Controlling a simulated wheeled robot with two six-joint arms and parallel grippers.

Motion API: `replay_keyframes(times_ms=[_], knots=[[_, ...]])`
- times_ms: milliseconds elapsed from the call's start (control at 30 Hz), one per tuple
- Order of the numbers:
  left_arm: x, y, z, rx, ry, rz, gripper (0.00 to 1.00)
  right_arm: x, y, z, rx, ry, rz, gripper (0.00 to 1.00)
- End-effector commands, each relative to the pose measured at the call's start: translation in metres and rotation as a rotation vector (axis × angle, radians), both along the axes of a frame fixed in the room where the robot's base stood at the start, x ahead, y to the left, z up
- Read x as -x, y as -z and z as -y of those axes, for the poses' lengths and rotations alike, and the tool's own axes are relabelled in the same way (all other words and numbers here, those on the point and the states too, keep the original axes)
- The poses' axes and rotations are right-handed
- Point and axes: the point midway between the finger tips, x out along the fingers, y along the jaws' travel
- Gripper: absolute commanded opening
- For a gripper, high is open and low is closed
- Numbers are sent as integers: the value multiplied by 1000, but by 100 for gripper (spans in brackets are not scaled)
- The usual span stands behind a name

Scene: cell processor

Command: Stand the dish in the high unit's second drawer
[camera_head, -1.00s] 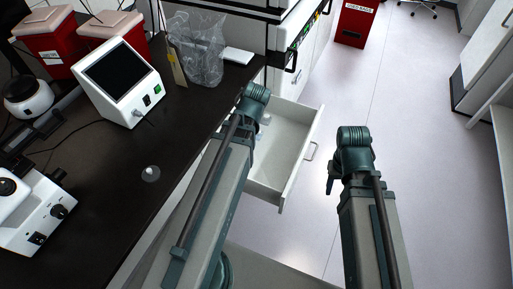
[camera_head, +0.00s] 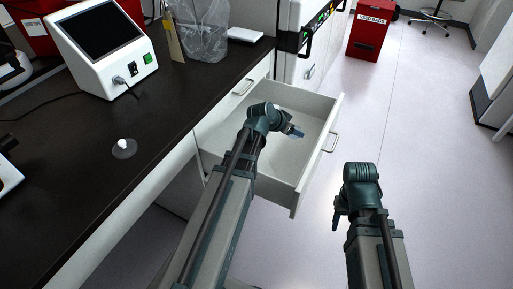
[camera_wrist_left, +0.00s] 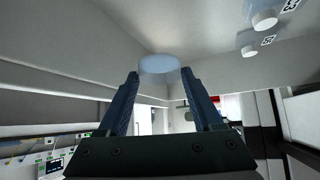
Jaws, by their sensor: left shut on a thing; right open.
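The dish (camera_wrist_left: 160,64) is a pale, translucent round disc. It sits between the fingertips of my left gripper (camera_wrist_left: 160,75), which is shut on it. In the head view my left gripper (camera_head: 296,132) is over the open white drawer (camera_head: 316,158), and the dish cannot be made out there. In the left wrist view pale drawer walls surround the dish; whether it touches the drawer bottom is unclear. My right gripper (camera_head: 338,216) hangs beyond the drawer's front, to its right, open with nothing visible in it.
Small white labelled containers (camera_wrist_left: 265,20) show at the upper right of the left wrist view. On the dark counter (camera_head: 165,105) are a clear disc with a white knob (camera_head: 124,147), a white screen device (camera_head: 103,45) and a plastic bag (camera_head: 203,38).

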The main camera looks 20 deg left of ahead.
Motion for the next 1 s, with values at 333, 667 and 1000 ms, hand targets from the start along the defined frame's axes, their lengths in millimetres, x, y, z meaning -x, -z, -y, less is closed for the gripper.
replay_keyframes(times_ms=[333,667,1000], knots=[[-3,12,4,1,40,3,0,0,13,0,0,0,0,50],[-3,51,4,1,39,3,0,0,51,0,0,0,0,50],[-3,75,4,1,39,3,0,0,75,0,0,0,0,50]])
